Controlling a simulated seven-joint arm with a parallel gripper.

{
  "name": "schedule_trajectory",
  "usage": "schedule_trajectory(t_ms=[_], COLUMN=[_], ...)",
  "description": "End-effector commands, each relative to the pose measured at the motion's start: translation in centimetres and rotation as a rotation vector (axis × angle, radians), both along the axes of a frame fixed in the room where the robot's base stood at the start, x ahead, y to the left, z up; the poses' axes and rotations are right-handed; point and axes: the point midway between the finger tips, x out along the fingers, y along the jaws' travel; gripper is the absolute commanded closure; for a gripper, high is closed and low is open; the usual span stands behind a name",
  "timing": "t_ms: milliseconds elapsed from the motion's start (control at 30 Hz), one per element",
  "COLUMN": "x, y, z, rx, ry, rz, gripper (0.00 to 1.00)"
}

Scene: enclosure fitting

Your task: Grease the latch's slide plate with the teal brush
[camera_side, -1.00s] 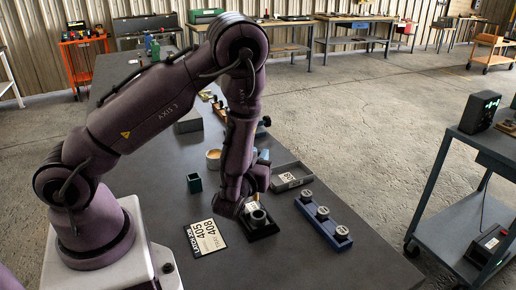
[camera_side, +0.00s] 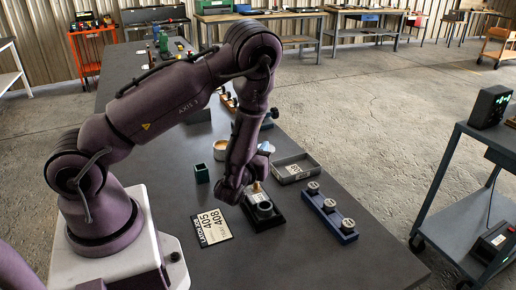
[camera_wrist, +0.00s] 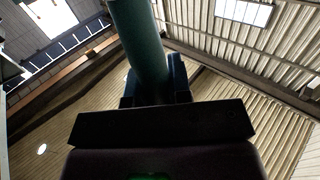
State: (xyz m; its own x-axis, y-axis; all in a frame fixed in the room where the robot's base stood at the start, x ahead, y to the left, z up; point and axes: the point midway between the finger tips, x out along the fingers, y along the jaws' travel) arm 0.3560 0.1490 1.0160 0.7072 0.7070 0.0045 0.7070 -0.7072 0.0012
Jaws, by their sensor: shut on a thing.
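In the wrist view the teal brush (camera_wrist: 140,45) shows as a thick teal cylinder rising from my gripper (camera_wrist: 155,88), which is shut on it. The brush's bristles are not visible there. In the side view my wrist (camera_side: 232,188) is low over the table, just left of a black-based fixture (camera_side: 264,217) with a round grey ring and a small brass part, which looks like the latch. My wrist hides part of it, and I cannot tell whether the brush touches it. The slide plate cannot be made out.
A label card (camera_side: 211,228) lies left of the fixture. A small dark green square cup (camera_side: 201,173), a tan round pot (camera_side: 220,150), a grey tray (camera_side: 296,168) and a blue rack with several round knobs (camera_side: 330,213) stand around it. The table's front is clear.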

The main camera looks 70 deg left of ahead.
Motion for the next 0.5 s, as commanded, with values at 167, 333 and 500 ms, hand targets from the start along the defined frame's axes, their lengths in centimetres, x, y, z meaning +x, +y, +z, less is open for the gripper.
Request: schedule_trajectory(t_ms=[167,333,500], x=[0.0,0.0,-0.6], y=[-1.7,-3.3,-4.2], z=[0.0,0.0,0.0], rx=[-0.001,-0.001,0.001], ry=[0.002,0.001,0.004], rz=[-0.002,-0.002,0.002], gripper=[1.00,1.00,1.00])
